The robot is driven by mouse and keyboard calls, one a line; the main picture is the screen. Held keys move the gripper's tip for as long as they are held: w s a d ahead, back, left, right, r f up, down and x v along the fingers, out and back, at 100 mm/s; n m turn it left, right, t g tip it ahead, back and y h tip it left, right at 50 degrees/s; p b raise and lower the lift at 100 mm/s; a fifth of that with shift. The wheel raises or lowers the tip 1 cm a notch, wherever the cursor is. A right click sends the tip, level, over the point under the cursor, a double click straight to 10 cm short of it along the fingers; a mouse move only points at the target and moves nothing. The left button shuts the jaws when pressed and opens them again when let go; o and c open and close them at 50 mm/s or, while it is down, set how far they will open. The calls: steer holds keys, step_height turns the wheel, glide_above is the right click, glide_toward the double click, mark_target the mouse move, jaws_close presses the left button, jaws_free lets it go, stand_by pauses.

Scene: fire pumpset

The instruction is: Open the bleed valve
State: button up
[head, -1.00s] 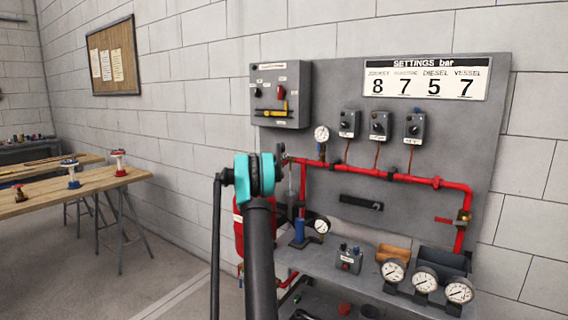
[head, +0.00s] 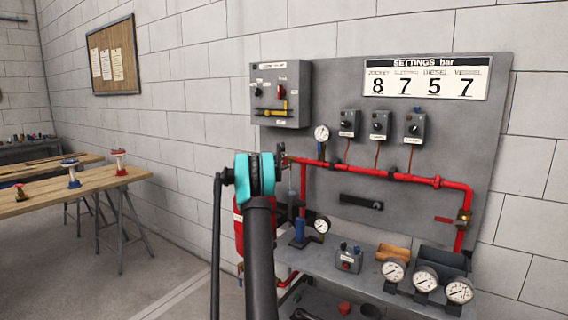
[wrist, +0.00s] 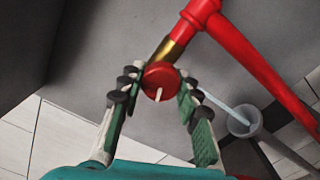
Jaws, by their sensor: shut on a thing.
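The bleed valve's round red knob (wrist: 161,76), with a white line on its face, shows in the wrist view. It sits on a brass stem (wrist: 168,47) that joins a red pipe (wrist: 245,55). My gripper (wrist: 158,82) has its two fingers on either side of the knob and is shut on it. Green pads line the fingers.
A grey panel (head: 480,130) carries a red pipe (head: 395,176), gauges and switch boxes. Below it, a shelf (head: 300,258) holds several gauges (head: 393,270) and small bins. A wooden bench (head: 100,181) stands at left; the floor between is clear.

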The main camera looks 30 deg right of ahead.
steer(key=n, duration=0.6)
steer(key=shift+f, duration=0.15)
steer(key=shift+n, duration=0.3)
steer(key=o, duration=1.2)
steer(key=shift+c, duration=0.2)
steer(key=v, duration=1.2)
